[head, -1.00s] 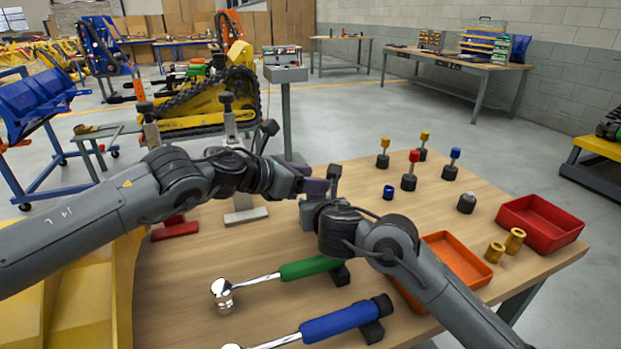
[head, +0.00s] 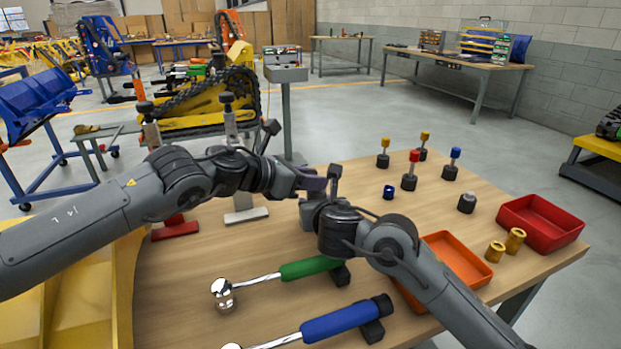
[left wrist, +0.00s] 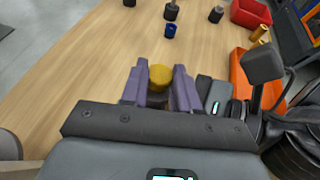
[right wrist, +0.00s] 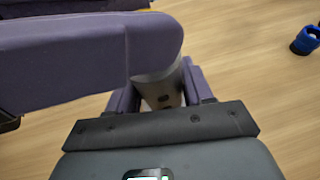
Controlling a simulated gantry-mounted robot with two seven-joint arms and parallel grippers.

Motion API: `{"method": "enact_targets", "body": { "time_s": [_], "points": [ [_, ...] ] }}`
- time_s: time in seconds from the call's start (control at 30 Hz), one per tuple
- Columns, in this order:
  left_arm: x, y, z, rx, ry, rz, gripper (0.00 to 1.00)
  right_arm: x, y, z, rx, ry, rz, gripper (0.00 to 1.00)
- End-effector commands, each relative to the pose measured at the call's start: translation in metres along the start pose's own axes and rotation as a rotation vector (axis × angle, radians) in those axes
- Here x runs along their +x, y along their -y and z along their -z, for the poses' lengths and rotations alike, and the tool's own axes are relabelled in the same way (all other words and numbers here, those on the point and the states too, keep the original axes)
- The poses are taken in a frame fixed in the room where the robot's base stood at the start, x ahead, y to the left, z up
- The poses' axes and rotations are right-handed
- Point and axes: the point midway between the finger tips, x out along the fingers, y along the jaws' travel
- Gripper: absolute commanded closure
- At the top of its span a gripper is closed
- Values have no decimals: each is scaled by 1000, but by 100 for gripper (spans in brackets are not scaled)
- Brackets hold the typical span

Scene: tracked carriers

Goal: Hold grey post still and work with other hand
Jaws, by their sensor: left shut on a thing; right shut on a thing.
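My left gripper (left wrist: 158,88), with purple fingers, is shut on a yellow round-topped piece (left wrist: 161,75) in the left wrist view. My right gripper (right wrist: 160,92) is shut on a grey post (right wrist: 157,89) in the right wrist view. A purple finger of the left gripper covers the upper part of that post there. In the head view the left gripper (head: 314,184) meets the right hand above the table's far-left part. The held pieces are hidden there, so I cannot tell how the yellow piece and post join.
Several dark-based posts with coloured tops stand at the table's back right, among them a red-topped one (head: 410,168). A loose blue ring (head: 388,192), yellow sleeves (head: 495,252), an orange tray (head: 459,247) and a red tray (head: 552,215) lie right. Green-handled (head: 310,268) and blue-handled (head: 340,321) tools lie in front.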

Motion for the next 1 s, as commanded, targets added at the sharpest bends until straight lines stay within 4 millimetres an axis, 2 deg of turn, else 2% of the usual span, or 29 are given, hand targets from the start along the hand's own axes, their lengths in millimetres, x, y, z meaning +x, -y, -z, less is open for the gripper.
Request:
{"method": "enact_targets", "body": {
  "time_s": [0.6,1.0],
  "points": [
    [3,-7,-1,134,2,322,100,0,-1,1,-3,-1,-1,100],
    [3,-10,-1,189,5,454,100,0,-3,1,-4,-1,-5,100]
  ]
}}
